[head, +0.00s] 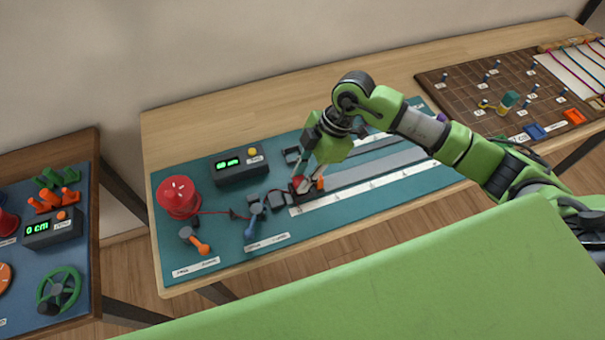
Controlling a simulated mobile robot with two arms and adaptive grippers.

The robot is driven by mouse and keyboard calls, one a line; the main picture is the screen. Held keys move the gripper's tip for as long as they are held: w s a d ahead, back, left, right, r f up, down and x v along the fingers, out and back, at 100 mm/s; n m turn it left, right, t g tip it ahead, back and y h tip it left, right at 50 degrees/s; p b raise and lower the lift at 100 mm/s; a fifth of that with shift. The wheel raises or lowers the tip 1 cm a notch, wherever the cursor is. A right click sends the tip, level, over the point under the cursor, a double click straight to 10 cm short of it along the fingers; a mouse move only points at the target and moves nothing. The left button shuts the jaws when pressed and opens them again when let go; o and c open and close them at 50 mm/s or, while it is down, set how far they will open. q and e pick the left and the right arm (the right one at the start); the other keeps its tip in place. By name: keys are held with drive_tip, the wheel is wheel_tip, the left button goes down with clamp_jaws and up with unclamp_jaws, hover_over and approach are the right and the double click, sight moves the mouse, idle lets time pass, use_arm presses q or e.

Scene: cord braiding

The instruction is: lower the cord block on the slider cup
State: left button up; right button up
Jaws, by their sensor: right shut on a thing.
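My right gripper (308,184) reaches down from the right over the teal board, close above its long grey track. It is shut on a small dark and red piece (298,185), which seems to be the cord block; the fingers hide much of it. A thin red cord (212,212) runs from the red spool (178,196) toward dark blocks (278,199) just left of the gripper. A small orange part (320,183) shows right beside the fingers. The slider cup cannot be told apart under the gripper. My left gripper is not in view.
The teal board (220,260) also bears a counter box (240,168) with a green display, an orange-handled lever (196,241) and a blue-handled lever (253,222). A white scale strip (370,188) lies along the track. A brown pegboard (470,80) is at the right, a blue board (85,270) at the left.

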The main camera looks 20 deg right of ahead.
drive_tip(key=shift+f, duration=0.25)
drive_tip(key=shift+f, duration=0.25)
drive_tip(key=o, duration=1.1)
drive_tip(key=shift+o, duration=0.2)
wheel_tip(320, 180, up, 8)
drive_tip(key=p, duration=0.7)
drive_tip(key=shift+r, duration=0.1)
